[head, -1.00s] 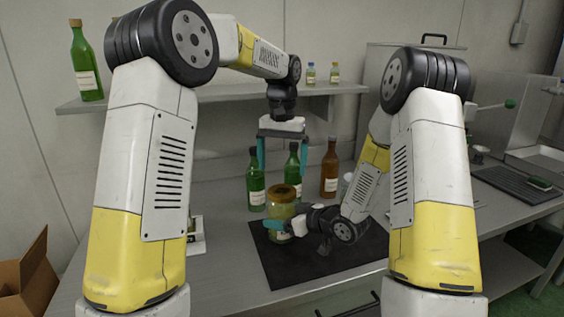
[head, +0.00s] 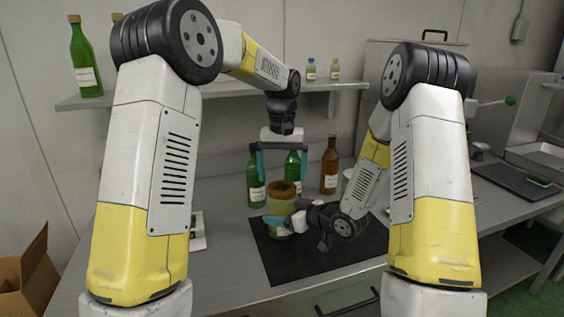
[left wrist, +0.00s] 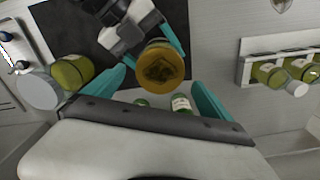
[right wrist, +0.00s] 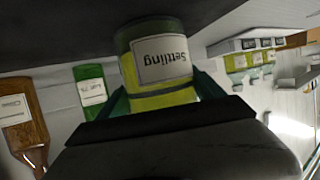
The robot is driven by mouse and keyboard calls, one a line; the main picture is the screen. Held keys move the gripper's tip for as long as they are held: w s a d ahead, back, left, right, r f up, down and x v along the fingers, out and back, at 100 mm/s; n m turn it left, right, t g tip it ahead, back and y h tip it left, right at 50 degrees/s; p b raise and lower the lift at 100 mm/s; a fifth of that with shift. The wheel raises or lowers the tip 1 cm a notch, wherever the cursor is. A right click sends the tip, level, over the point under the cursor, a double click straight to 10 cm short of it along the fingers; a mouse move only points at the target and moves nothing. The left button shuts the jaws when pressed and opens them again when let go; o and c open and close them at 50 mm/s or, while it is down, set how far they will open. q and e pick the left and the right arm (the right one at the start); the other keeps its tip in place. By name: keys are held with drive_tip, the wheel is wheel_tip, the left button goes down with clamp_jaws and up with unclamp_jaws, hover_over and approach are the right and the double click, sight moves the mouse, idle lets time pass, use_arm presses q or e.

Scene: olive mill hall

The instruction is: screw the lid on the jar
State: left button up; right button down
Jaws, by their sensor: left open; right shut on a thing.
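The glass jar (head: 281,200) stands upright on a dark mat (head: 330,262), with yellow-green contents. In the right wrist view its label (right wrist: 161,58) reads "Settling". A round gold-brown top, seemingly the lid (head: 285,187), is at its mouth; from above it shows as a gold disc with a dark patterned middle (left wrist: 161,66). I cannot tell how tightly it sits. My left gripper (head: 281,178) points down over the jar, open, with its teal fingers on either side of the top and apart from it. My right gripper (head: 278,219) is shut on the jar's body from the side.
Green bottles (head: 256,185) and a brown bottle (head: 329,170) stand just behind the jar. A shelf (head: 225,93) runs along the wall behind my left arm. A cardboard box (head: 30,272) is at far left. The mat's front part is clear.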

sight(282, 187)
use_arm(q)
drive_tip(key=shift+f, duration=1.75)
drive_tip(key=c, duration=1.5)
drive_tip(key=o, duration=1.6)
drive_tip(key=shift+r, duration=0.15)
wheel_tip(282, 187, up, 12)
drive_tip(key=shift+f, duration=0.1)
